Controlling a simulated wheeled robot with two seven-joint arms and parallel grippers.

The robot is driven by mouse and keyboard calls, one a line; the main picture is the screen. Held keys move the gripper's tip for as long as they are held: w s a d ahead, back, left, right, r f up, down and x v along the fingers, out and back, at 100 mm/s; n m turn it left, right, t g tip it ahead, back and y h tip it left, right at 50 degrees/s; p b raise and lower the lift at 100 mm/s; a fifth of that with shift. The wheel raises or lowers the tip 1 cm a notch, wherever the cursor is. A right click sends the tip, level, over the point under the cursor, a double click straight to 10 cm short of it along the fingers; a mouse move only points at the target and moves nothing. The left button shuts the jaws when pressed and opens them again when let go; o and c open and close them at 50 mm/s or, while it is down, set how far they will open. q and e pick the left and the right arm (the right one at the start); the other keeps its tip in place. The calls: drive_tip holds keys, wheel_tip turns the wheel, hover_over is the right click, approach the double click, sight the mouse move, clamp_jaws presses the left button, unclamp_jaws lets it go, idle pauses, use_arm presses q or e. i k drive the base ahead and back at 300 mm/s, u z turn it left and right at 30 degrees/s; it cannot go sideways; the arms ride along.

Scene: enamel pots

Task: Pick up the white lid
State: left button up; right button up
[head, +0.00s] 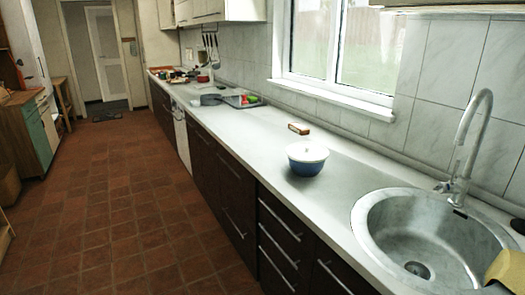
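The white lid (308,151) sits on top of a blue enamel pot (306,168) on the white countertop, left of the sink. It looks round with a small knob, though the detail is too small to be sure. Neither of my grippers shows in the head view.
A round steel sink (372,222) with a tall faucet (468,135) lies right of the pot. A small brown block-like item (298,129) lies behind the pot. A grey tray (240,101) with red and green items is farther along. The tiled floor (130,200) is clear.

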sight(306, 153)
drive_tip(key=u, duration=0.9)
drive_tip(key=i, duration=3.3)
drive_tip(key=z, duration=1.5)
